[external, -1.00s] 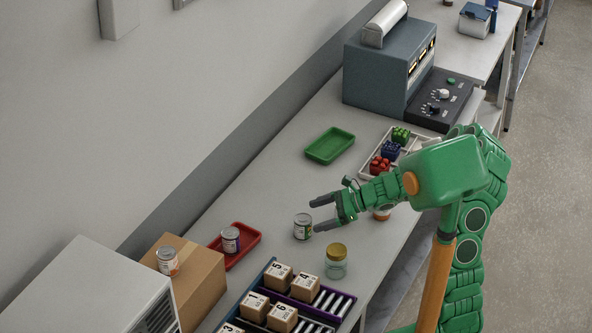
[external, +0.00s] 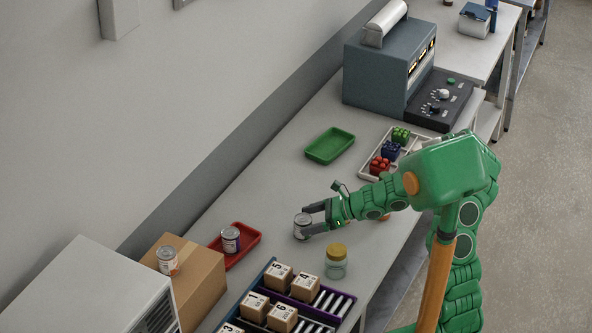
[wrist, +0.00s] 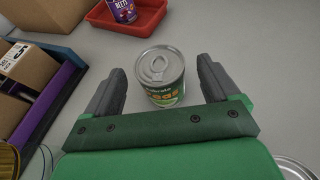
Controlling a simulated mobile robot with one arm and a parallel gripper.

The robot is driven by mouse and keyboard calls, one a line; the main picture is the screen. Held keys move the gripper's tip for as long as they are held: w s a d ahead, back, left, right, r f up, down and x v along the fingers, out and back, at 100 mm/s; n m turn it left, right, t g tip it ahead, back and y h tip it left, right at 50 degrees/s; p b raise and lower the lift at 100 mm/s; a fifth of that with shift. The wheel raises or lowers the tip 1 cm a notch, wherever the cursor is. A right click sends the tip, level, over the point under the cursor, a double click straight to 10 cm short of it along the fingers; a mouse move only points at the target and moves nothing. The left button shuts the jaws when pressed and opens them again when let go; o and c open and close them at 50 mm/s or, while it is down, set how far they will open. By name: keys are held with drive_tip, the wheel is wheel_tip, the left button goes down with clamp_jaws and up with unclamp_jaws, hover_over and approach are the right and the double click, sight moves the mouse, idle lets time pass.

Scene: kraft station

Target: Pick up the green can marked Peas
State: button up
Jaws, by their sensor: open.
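A can with a silver pull-tab lid and a green label (wrist: 163,77) stands upright on the bench between my fingers in the wrist view. Its lettering is partly cut off by my gripper body, and I cannot read it fully. In the external view the can (external: 299,229) is partly hidden by my fingers. My gripper (wrist: 160,68) is open, one finger on each side of the can, with a visible gap on both sides. In the external view my gripper (external: 306,219) reaches low over the bench at the can.
A glass jar with a gold lid (external: 336,262) stands near the can. A red tray (external: 250,243) holds a purple-labelled can (wrist: 122,10). Another can (external: 167,260) stands on a cardboard box (external: 205,285). A rack of numbered boxes (external: 318,313) lies in front. A green tray (external: 330,146) sits behind.

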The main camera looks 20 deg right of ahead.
sight(298, 223)
drive_tip(key=shift+x, duration=2.1)
drive_tip(key=c, duration=1.2)
